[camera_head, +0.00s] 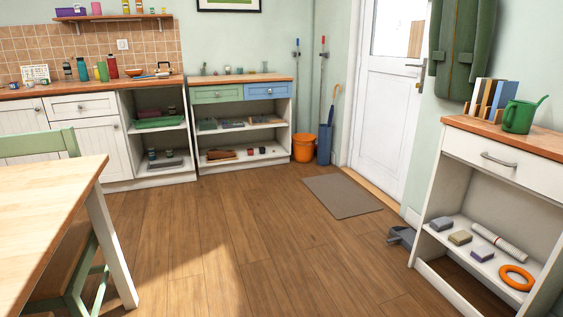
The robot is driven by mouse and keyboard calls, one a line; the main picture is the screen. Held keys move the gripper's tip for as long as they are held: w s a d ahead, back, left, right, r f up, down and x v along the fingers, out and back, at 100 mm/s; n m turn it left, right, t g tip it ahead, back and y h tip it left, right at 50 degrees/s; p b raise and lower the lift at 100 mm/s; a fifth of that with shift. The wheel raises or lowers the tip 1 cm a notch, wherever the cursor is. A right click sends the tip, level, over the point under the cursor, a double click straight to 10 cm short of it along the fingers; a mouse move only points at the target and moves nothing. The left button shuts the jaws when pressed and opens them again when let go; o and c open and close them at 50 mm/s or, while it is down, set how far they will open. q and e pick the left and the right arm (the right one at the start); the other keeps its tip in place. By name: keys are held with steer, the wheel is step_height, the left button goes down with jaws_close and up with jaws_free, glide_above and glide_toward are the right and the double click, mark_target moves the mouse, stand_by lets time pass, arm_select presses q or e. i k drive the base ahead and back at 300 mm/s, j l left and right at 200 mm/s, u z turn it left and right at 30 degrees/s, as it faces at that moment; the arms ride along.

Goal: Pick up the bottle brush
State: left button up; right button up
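I cannot pick out a bottle brush for certain; the small items on the far counters and shelves are too small to tell. A long reddish-brown item (221,155) lies on the lower shelf of the open middle unit, and its kind is unclear. Several small items (228,70) stand on that unit's top. Bottles (82,69) and a bowl (134,72) stand on the left counter. Neither of my grippers shows in the view.
A wooden table (45,205) and green chair (40,145) fill the near left. A white shelf unit (505,170) with a green watering can (519,116) stands at right. An orange bucket (304,148) stands near the door (386,95). The middle floor (235,230) is clear.

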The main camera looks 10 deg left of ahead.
mark_target(161, 75)
steer(key=i+u, duration=0.2)
steer(key=i, duration=0.25)
steer(key=i+l+u, duration=0.2)
steer(key=i, duration=0.25)
steer(key=i+l+u, duration=0.2)
steer(key=i, duration=0.25)
steer(key=i+j+u, duration=0.15)
steer(key=i, duration=0.4)
steer(key=i+u, duration=0.15)
steer(key=i, duration=0.45)
steer(key=i+l+u, duration=0.15)
steer(key=i, duration=0.4)
steer(key=i+u, duration=0.15)
steer(key=i, duration=0.45)
steer(key=i+l+u, duration=0.15)
steer(key=i, duration=0.4)
steer(key=l, duration=0.1)
